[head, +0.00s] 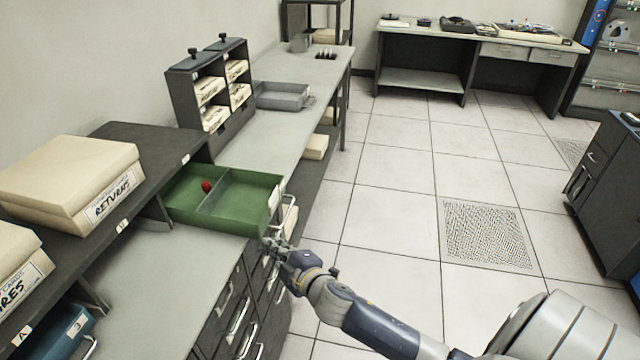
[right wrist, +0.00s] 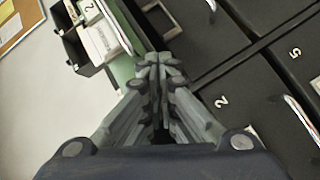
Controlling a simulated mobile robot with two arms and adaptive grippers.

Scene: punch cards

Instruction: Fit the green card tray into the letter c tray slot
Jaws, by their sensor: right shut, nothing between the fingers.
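The green card tray (head: 232,222) rests on the grey counter in the head view, its back end by the open slot (head: 160,208) under the dark shelf and its labelled front end sticking out. It has a divider and a small red thing (head: 207,185) inside. I cannot tell how far in its back end sits. The slot's small shelf-edge label (head: 185,158) is too small to read. My right gripper (head: 270,242) is shut and empty, just beside and below the tray's front corner. In the right wrist view its fingertips (right wrist: 160,62) meet, with a green strip (right wrist: 122,66) behind. My left gripper is out of view.
A blue tray (head: 62,330) sits in the slot at lower left. Cream boxes (head: 75,185) stand on the shelf. Dark drawers with handles (head: 240,312) lie below the counter. A grey tray (head: 282,96) lies farther back. The tiled floor at right is clear.

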